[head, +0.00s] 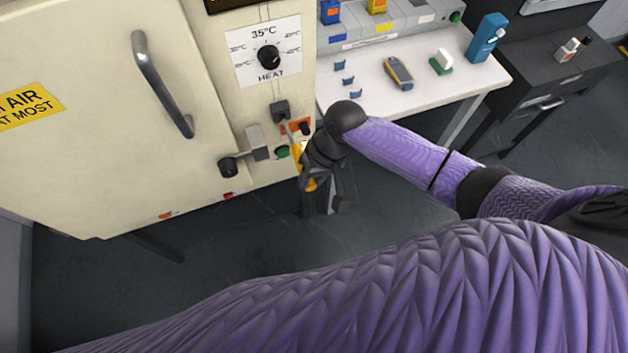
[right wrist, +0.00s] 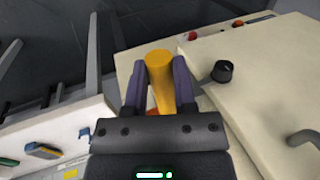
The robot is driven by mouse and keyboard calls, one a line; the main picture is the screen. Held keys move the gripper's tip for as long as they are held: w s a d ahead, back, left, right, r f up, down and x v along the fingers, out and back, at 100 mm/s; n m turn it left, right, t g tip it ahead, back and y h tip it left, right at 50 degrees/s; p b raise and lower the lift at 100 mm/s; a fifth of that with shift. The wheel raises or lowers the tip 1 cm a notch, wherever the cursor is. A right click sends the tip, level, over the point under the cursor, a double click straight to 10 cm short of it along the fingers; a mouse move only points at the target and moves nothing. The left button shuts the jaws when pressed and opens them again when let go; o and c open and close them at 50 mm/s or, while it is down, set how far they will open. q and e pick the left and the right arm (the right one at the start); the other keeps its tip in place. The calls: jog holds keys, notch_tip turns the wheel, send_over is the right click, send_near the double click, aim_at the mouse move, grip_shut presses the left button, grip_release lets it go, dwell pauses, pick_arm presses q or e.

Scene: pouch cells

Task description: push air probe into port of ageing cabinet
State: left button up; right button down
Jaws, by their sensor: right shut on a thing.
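The cream ageing cabinet (head: 90,110) fills the left of the head view. Its front has an orange plate (head: 300,125) with a dark round fitting, just below the dial panel. My right gripper (head: 306,178) is close in front of this plate and shut on the yellow air probe (head: 296,158). In the right wrist view the thick yellow probe handle (right wrist: 160,75) sits between the two purple fingers (right wrist: 159,85). The probe's thin end points up towards the orange plate. Whether it touches or enters the port is hidden. My left gripper is not in view.
A heat dial (head: 268,57) is above the plate. A dark knob (head: 230,168) on a latch and the door handle (head: 162,85) stick out nearby. A white table (head: 440,100) at the right holds a yellow-grey meter (head: 398,73) and a blue bottle (head: 486,37).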

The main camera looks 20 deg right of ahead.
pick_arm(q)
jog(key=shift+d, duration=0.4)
pick_arm(e)
jog(key=shift+r+p, duration=0.1)
jog(key=shift+p, duration=0.25)
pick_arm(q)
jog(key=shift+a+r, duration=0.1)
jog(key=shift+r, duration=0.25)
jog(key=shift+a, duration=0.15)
pick_arm(e)
jog(key=shift+p, duration=0.3)
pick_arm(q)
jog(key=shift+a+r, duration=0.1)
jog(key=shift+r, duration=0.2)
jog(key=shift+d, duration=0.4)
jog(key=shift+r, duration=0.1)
